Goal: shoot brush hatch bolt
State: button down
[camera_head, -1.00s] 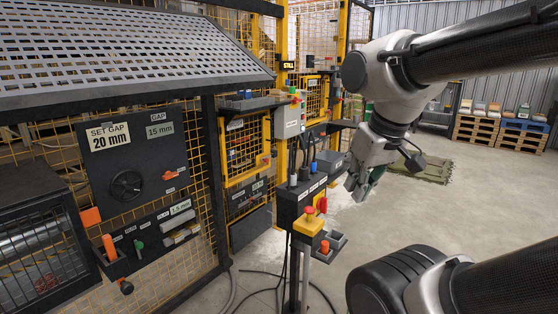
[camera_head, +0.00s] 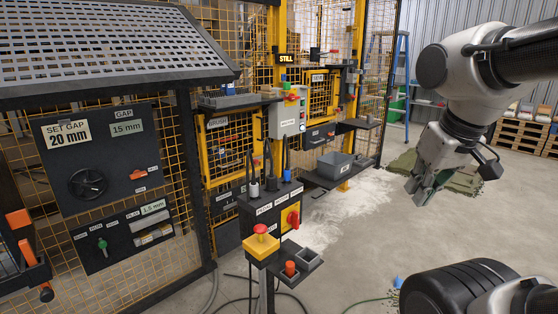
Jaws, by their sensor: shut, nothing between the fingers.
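The brush hatch (camera_head: 205,155) is a yellow-framed mesh door in the fence, left of centre, with a BRUSH label (camera_head: 217,123) at its upper left. It looks closed. Its bolt is too small to make out, and the control post's cables cover part of the hatch's right side. My gripper (camera_head: 420,198) is shut and empty, pointing down in the open at the right, well away from the hatch.
A control post (camera_head: 270,208) with a red-and-yellow button stands in front of the fence. Small shelves (camera_head: 238,101) jut out, one holding a grey bin (camera_head: 335,164). A hose (camera_head: 365,302) lies on the floor. Open floor lies between post and gripper.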

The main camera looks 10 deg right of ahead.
aim_at(256, 162)
jog(key=i+l, duration=0.1)
jog(key=l, duration=0.5)
jog(key=l+z, duration=0.1)
jog(key=l, duration=0.55)
jog(key=i+l, duration=0.6)
jog(key=l, duration=0.2)
jog(key=i+l+u, duration=0.35)
jog(key=l+u, duration=0.15)
jog(key=i+l+u, duration=0.2)
jog(key=l, duration=0.15)
jog(key=l+u, duration=0.25)
jog(key=i+l+u, duration=0.1)
jog(key=l+u, duration=0.15)
jog(key=l, duration=0.2)
jog(key=i+j, duration=0.3)
jog(key=i, duration=0.1)
